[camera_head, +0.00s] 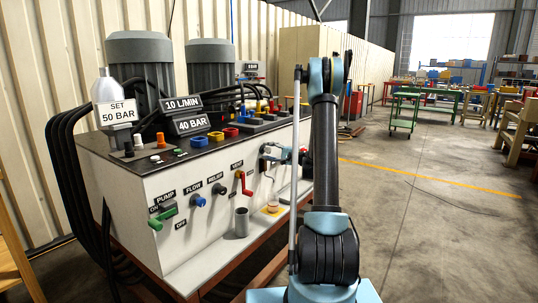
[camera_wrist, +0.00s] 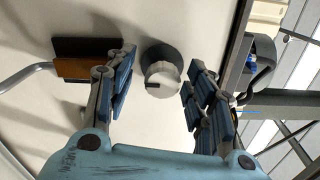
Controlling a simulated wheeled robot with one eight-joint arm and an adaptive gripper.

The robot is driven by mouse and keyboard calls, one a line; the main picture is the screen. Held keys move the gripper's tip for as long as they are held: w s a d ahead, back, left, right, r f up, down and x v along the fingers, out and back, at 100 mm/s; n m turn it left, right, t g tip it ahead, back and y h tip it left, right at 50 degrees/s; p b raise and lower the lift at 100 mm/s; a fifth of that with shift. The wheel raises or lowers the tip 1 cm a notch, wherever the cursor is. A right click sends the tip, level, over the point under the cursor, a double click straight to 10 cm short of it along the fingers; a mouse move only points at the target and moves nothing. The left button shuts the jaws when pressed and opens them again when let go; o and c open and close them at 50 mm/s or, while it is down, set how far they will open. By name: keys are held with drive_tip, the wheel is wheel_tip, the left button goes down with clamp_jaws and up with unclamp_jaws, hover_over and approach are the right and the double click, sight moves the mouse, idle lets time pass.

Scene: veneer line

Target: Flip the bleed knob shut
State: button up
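The likely bleed knob (camera_wrist: 162,72) is a pale round knob with a dark mark on its lower left rim and a dark grey round base, on the pale panel (camera_wrist: 150,20) in the wrist view. No label shows there. My gripper (camera_wrist: 162,58) is open, with one finger on each side of the knob and a visible gap on both sides. In the head view, bluish parts that look like my gripper (camera_head: 284,154) are at the panel's right end, partly behind my arm. The knob cannot be made out there.
In the wrist view, a dark and brown block (camera_wrist: 85,58) with a grey bar is left of my gripper; a dark edge is at right. A grey cup (camera_head: 241,222) stands below.

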drive_tip(key=v, duration=1.2)
drive_tip(key=shift+w, duration=0.15)
